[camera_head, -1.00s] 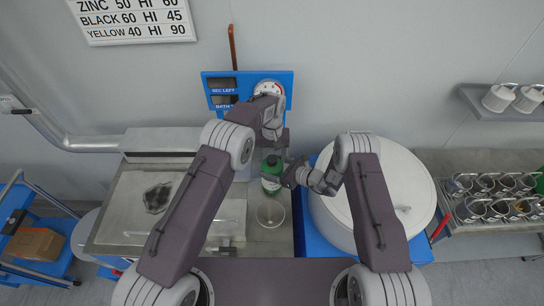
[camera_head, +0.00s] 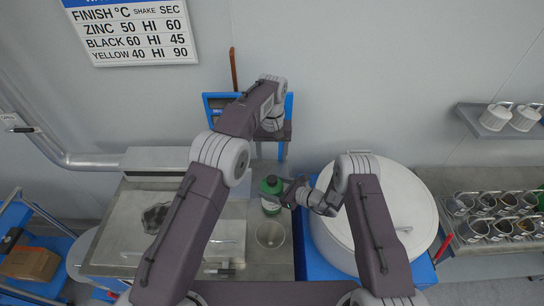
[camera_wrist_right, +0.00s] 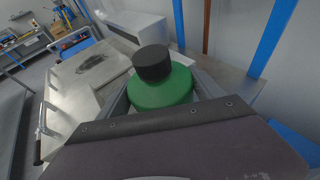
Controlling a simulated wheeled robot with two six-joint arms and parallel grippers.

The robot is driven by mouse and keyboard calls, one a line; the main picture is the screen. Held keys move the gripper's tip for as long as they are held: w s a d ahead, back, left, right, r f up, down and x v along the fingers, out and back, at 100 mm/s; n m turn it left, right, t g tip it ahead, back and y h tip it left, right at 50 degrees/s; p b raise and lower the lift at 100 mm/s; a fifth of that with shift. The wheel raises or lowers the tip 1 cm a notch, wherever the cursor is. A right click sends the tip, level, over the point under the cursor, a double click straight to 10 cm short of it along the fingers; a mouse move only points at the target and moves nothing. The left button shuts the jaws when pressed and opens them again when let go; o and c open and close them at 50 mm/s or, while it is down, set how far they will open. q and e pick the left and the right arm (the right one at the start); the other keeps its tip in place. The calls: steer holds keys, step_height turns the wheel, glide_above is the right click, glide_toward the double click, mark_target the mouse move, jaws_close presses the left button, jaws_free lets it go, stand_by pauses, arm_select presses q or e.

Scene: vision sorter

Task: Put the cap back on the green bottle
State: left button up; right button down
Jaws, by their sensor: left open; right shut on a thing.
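The green bottle (camera_head: 271,205) with a pale label stands upright on the grey worktop in the head view. My right gripper (camera_head: 285,193) reaches it from the right and is shut around it. In the right wrist view the bottle's green top (camera_wrist_right: 165,88) shows between the fingers, with a black cap (camera_wrist_right: 152,62) sitting on it, in line with the bottle. My left gripper (camera_head: 273,133) is open, behind and above the bottle, apart from it, in front of the blue panel. Its fingertips are hard to make out.
A clear beaker (camera_head: 270,234) stands in front of the bottle. A large white round drum (camera_head: 405,205) is to the right, and a metal basin (camera_head: 130,225) to the left. A rack of metal cups (camera_head: 495,212) stands far right. The blue panel (camera_head: 218,101) is at the back.

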jaws_free()
arm_select(q)
step_height(320, 180, down, 4)
steer(key=b, duration=0.3)
steer(key=shift+r+b, duration=0.15)
steer(key=shift+b, duration=0.15)
arm_select(e)
steer(key=v, duration=0.8)
steer(key=shift+s+d, duration=0.1)
steer(key=shift+d, duration=0.25)
steer(key=shift+s+d+r, duration=0.1)
steer(key=shift+s+r, duration=0.05)
steer(key=shift+s, duration=0.05)
